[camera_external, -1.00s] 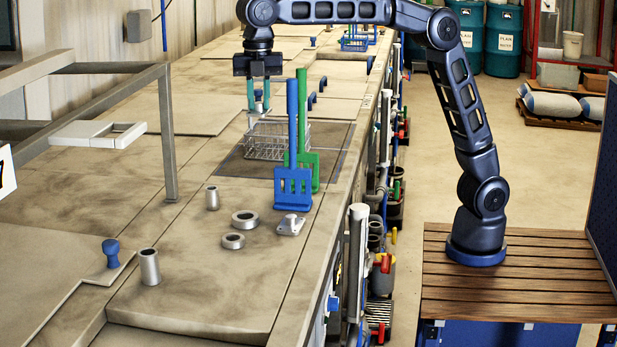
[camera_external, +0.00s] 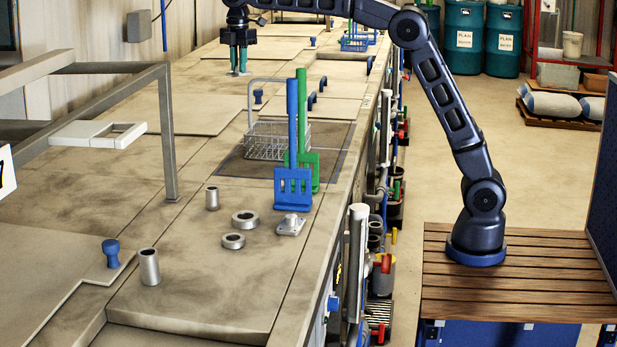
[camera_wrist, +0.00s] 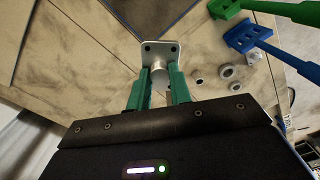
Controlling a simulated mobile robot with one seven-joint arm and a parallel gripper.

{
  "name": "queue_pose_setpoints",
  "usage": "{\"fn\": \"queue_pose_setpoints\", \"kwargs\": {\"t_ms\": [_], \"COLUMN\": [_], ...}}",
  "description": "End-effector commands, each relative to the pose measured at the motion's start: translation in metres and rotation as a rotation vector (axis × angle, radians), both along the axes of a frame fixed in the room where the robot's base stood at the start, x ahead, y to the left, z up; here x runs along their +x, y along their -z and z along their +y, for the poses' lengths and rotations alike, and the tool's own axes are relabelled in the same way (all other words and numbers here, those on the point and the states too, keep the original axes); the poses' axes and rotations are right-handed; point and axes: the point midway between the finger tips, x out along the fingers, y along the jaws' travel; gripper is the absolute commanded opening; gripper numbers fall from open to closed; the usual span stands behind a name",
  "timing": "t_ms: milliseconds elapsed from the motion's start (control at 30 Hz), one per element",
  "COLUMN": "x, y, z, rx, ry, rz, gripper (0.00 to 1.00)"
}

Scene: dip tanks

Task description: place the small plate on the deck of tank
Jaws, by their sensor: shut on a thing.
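My gripper (camera_external: 240,66) is high at the back of the tank deck (camera_external: 215,260), beyond the wire basket. In the wrist view my gripper (camera_wrist: 160,85) is shut on the round stem of a small grey plate (camera_wrist: 160,50) with holes at its corners. In the outside view the held plate is too small to make out clearly. A similar small plate with a knob (camera_external: 291,226) lies on the near deck, beside the rings.
A wire basket (camera_external: 265,148) stands on a dark panel, with blue (camera_external: 293,185) and green (camera_external: 310,170) slotted paddles standing upright beside it. Two metal rings (camera_external: 245,217) and metal sleeves (camera_external: 149,267) stand on the near deck. A metal frame (camera_external: 168,130) rises at left.

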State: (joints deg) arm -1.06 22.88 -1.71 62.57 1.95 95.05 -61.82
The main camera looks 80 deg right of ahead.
Motion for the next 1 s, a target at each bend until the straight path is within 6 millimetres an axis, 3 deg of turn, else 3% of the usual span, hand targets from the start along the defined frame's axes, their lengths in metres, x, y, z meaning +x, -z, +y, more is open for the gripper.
{"fn": "queue_pose_setpoints", "kwargs": {"t_ms": [100,467,800,1000], "x": [0.003,-0.011,-0.055,-0.085], "y": [0.001,0.0,0.0,-0.001], "z": [-0.055,-0.213,-0.356,-0.419], "rx": [0.0,-0.004,-0.012,-0.016], "ry": [0.087,0.336,0.568,0.675], "rz": [0.001,0.001,0.001,0.0], "gripper": [0.0,0.0,0.0,0.0]}}
